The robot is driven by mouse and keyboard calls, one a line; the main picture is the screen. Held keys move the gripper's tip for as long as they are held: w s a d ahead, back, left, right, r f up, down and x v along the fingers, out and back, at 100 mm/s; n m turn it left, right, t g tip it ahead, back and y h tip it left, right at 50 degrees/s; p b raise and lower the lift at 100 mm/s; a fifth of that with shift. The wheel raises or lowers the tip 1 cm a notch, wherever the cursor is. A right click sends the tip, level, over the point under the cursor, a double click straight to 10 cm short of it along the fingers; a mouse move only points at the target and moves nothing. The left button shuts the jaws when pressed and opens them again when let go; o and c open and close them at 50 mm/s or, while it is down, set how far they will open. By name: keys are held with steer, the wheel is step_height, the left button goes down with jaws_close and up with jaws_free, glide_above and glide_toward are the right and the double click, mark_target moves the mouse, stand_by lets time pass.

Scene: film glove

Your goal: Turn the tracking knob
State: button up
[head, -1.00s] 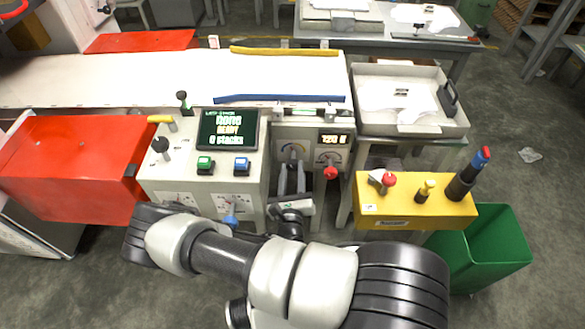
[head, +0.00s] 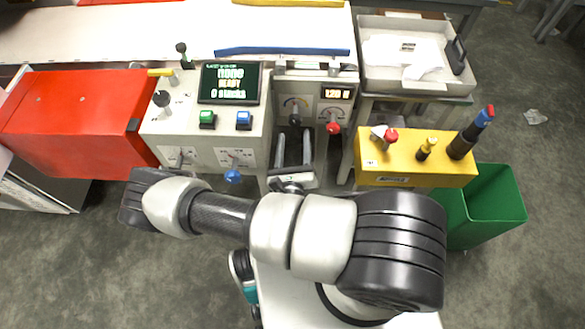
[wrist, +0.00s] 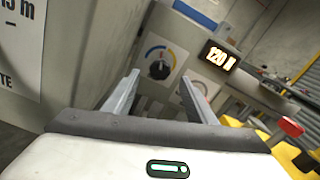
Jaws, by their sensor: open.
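A black knob (head: 295,119) sits on a coloured dial on the grey machine's front panel. It also shows in the wrist view (wrist: 159,70), framed between the two fingers. A red knob (head: 333,128) is to its right, below a display reading 120 N. The small panel labels are not readable, so I cannot confirm which is the tracking knob. My gripper (head: 294,136) is open and empty, its fingers pointing at the panel below the black knob in the head view. In the wrist view my gripper (wrist: 159,77) has clear space between its fingertips; they appear short of the knob.
A control box (head: 222,125) with buttons and a screen stands left of the fingers. A yellow box (head: 400,167) with knobs is to the right, beside a green bin (head: 495,205). A grey tray (head: 417,88) is behind. A blue bar (head: 282,48) lies above the panel.

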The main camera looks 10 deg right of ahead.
steer(key=p+v, duration=0.1)
steer(key=v, duration=1.1)
